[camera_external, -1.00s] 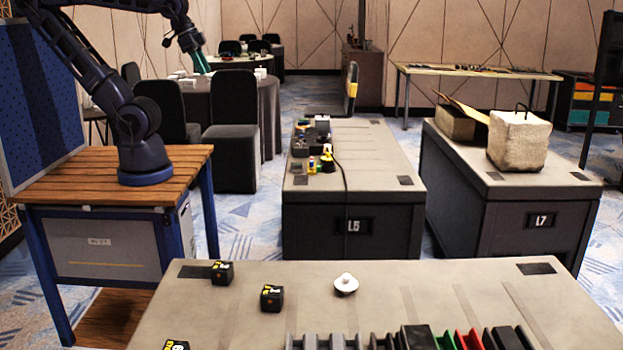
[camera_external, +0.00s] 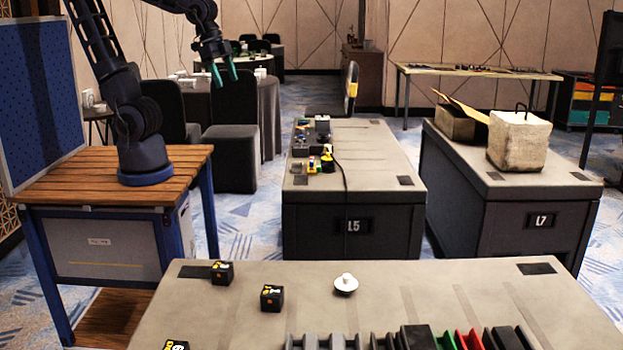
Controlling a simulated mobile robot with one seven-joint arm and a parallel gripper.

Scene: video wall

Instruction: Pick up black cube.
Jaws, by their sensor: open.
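Two black cubes with yellow and white marks stand apart on the near grey table: one black cube (camera_external: 222,273) at its far left corner, another black cube (camera_external: 272,297) a little nearer and to the right. A third black, yellow-marked object (camera_external: 177,345) is cut off by the bottom edge. My gripper (camera_external: 225,72) has green fingertips that point down. It is open and empty, high above and well behind the cubes in the picture, apart from everything.
A white round knobbed object (camera_external: 346,284) stands right of the cubes. A row of grey, black, green and red holders (camera_external: 420,338) lines the table's near edge. The grey table (camera_external: 400,283) has free room at right. Table L5 (camera_external: 370,160) carries small parts.

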